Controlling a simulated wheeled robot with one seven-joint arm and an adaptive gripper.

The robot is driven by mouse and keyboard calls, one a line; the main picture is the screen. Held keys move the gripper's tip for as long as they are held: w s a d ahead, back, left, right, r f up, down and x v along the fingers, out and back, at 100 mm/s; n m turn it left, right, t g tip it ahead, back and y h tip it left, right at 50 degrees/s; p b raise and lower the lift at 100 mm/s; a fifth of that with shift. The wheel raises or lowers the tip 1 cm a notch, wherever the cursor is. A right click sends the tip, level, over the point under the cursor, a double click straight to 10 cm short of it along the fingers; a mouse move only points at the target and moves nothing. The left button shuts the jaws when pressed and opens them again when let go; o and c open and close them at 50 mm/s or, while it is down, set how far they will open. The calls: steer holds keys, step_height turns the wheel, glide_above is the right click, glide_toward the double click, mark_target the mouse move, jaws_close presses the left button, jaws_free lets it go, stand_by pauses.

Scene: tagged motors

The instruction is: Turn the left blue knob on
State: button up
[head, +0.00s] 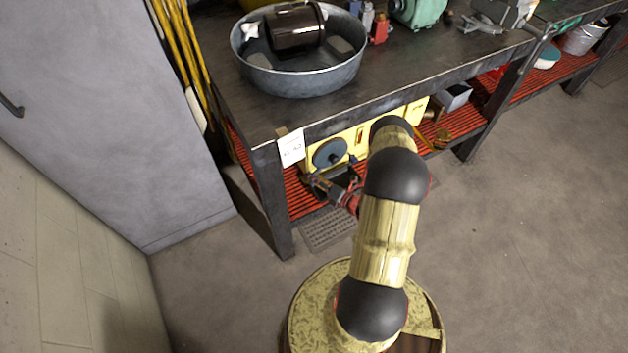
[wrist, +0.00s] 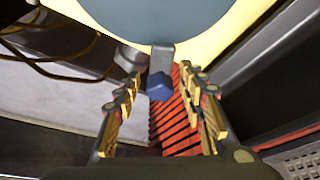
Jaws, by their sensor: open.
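A yellow box (head: 356,137) with a round blue-grey disc (head: 330,153) sits under the workbench top. In the wrist view the disc (wrist: 150,15) fills the top edge. Below it a small blue knob (wrist: 160,86) on a grey stem faces my gripper. My gripper (wrist: 161,80) is open, with one finger to each side of the blue knob. No clear contact between the fingers and the knob shows. In the head view my gripper (head: 322,184) is in front of the box, just below the disc, and my arm hides the box's right part.
A workbench (head: 400,75) with a thick front edge and legs stands over a red slatted shelf (head: 305,203). A white tag (head: 291,148) hangs at its corner. A metal tub (head: 300,80) holds a dark motor (head: 295,28). The floor at right is clear.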

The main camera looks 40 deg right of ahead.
steer(key=shift+c, duration=1.2)
steer(key=c, duration=0.8)
jaws_close()
